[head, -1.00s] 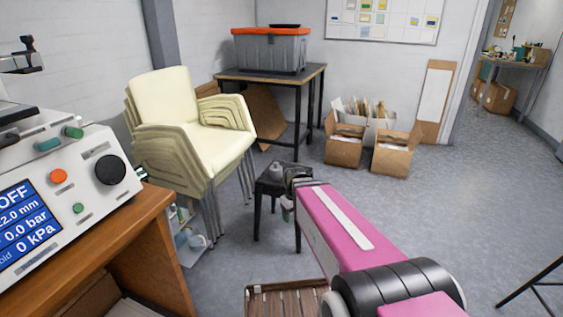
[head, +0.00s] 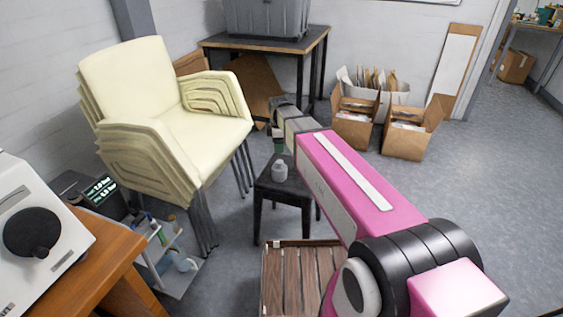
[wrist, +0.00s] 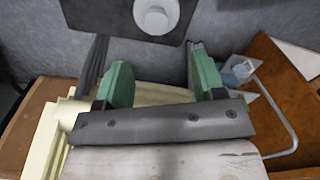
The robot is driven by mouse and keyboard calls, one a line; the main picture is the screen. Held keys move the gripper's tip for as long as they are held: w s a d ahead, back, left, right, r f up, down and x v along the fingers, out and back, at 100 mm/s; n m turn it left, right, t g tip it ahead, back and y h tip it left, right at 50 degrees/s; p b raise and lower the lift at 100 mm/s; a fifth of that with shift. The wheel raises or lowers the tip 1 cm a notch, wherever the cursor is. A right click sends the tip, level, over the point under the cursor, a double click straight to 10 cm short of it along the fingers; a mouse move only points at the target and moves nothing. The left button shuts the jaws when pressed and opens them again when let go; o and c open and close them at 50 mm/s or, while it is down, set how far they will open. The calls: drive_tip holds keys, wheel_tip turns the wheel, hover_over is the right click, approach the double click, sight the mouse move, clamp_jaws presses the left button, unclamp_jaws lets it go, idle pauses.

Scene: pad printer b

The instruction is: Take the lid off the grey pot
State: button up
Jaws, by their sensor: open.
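A small grey pot (head: 280,172) stands upright on a black stool (head: 286,191) in the head view. Its top looks narrower and paler, like a lid, but it is too small to make out well. In the wrist view the pot (wrist: 156,14) shows from above as a pale round shape at the top edge, partly cut off, on the dark stool top (wrist: 90,12). My gripper (wrist: 163,78) has green finger pads, spread wide with nothing between them. In the head view my gripper (head: 278,139) appears above the pot in the picture, apart from it.
Stacked cream chairs (head: 165,115) stand left of the stool. A slatted wooden crate (head: 300,280) lies in front of it. A table with a grey bin (head: 265,20) and open cardboard boxes (head: 405,135) are behind. The floor at right is clear.

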sight(279, 161)
wheel_tip(279, 161, down, 5)
drive_tip(key=shift+f, duration=0.2)
drive_tip(key=shift+w+d+f, duration=0.1)
drive_tip(key=shift+w+f, duration=0.05)
drive_tip(key=shift+f, duration=1.15)
drive_tip(key=shift+w+d+f, duration=0.1)
drive_tip(key=shift+f, duration=1.15)
drive_tip(key=c, duration=1)
